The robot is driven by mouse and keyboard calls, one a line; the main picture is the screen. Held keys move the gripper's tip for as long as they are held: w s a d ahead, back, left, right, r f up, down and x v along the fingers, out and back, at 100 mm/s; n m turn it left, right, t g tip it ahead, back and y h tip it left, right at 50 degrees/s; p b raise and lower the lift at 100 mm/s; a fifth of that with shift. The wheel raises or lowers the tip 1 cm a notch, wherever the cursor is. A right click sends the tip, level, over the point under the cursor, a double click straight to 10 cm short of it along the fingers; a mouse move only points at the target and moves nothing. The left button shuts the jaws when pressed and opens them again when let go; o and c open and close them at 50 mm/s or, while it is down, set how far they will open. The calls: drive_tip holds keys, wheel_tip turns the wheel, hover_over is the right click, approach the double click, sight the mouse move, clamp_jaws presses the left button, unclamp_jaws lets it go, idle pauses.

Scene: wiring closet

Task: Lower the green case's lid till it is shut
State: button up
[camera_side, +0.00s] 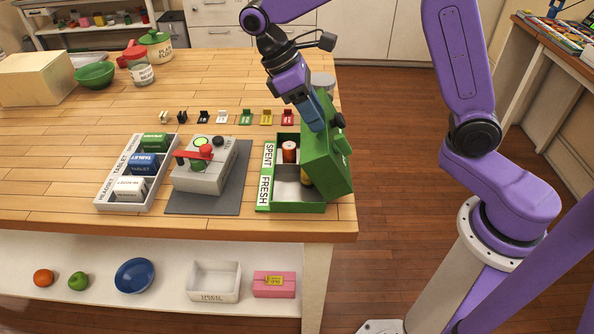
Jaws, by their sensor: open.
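The green case (290,207) sits near the right front corner of the wooden table, with its lid (327,160) raised on the right side and tilted outward. Inside the case's tray are a red-brown and white cylinder (289,152) and a yellowish item (306,178) partly hidden by the lid. A label strip reading SPENT and FRESH (266,175) runs along the case's left edge. My gripper (316,125) is open, pointing down at the lid's upper left edge. It overlaps the lid in this view, and I cannot tell whether it touches.
A grey box with a red lever (209,172) stands on a dark mat (231,195) just left of the case. Further left is a white tray (103,199) of small cases. Several small coloured clips (221,117) line up behind. The table's right edge is close to the lid.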

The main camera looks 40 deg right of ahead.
drive_tip(key=w+a+t+y, duration=0.2)
drive_tip(key=w+a, duration=0.3)
drive_tip(key=w, duration=0.3)
drive_tip(key=shift+f+t, duration=0.35)
drive_tip(key=shift+t, duration=0.45)
drive_tip(key=shift+a, duration=0.1)
wheel_tip(320, 180, up, 17)
drive_tip(key=w+a, duration=0.1)
drive_tip(key=a, duration=0.1)
drive_tip(key=s+d+f+n, duration=0.1)
drive_tip(key=s+d+f, duration=0.3)
drive_tip(key=s, duration=0.6)
drive_tip(key=s+d+f+n+y, duration=0.1)
drive_tip(key=s+d+f, duration=0.3)
drive_tip(key=s+f, duration=0.4)
drive_tip(key=s+d+f+n+t, duration=0.1)
drive_tip(key=s+d+f, duration=0.3)
drive_tip(key=s, duration=0.9)
wheel_tip(320, 180, down, 2)
drive_tip(key=shift+d+f+n+y, duration=0.1)
drive_tip(key=shift+d+n+y, duration=0.2)
drive_tip(key=shift+d+y, duration=0.1)
